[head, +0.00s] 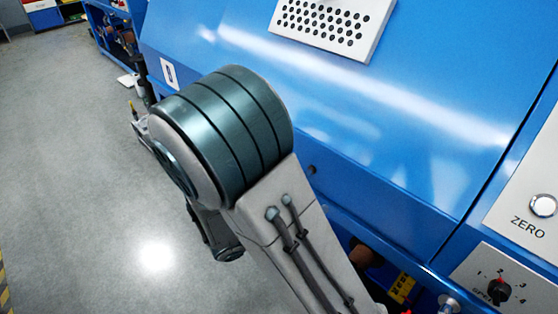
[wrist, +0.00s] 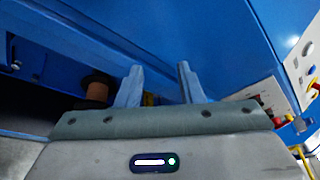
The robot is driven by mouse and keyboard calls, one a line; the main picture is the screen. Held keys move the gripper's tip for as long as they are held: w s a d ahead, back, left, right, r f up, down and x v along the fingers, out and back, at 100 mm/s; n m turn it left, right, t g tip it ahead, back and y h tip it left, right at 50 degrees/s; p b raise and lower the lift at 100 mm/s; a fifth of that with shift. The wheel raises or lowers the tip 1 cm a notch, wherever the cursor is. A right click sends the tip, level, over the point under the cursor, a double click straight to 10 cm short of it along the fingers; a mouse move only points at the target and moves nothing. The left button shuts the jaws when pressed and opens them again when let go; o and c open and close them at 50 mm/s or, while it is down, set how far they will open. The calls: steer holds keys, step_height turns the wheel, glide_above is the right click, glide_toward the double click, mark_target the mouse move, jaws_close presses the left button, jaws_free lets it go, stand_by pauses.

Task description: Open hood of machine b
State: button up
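The blue machine's broad sloping front panel, apparently its hood (head: 420,130), fills the right half of the head view. It looks closed, with its lower edge lying along the frame below. In the wrist view, blue panels (wrist: 190,35) fill the upper area in front of the fingers. My gripper (wrist: 160,67) shows in the wrist view with its two fingers apart and nothing between them. The fingers point toward the blue machine; I cannot tell whether they touch it. I cannot make out the gripper in the head view, where my arm crosses the middle.
A perforated white plate (head: 332,26) sits on the panel. A white control panel with a ZERO button (head: 543,205) and a rotary knob (head: 499,291) is at right. A brown spool (wrist: 98,88) shows below the machine edge. Grey floor (head: 75,150) at left is free.

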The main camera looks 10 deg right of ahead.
steer(key=w+a+f+n+t+y, duration=0.1)
steer(key=w+a+n+t+y, duration=0.4)
steer(key=a+n+t, duration=0.95)
steer(key=w+d+g, duration=0.1)
steer(key=w+d, duration=0.2)
steer(key=w, duration=0.1)
steer(key=w+d+r+n+h+p, duration=0.1)
steer(key=w+d, duration=0.3)
steer(key=w+d+r+n+g, duration=0.1)
steer(key=w+d, duration=0.2)
steer(key=shift+w+d+g, duration=0.3)
steer(key=shift+w+g, duration=0.05)
steer(key=shift+w, duration=0.05)
steer(key=shift+c, duration=0.3)
jaws_close()
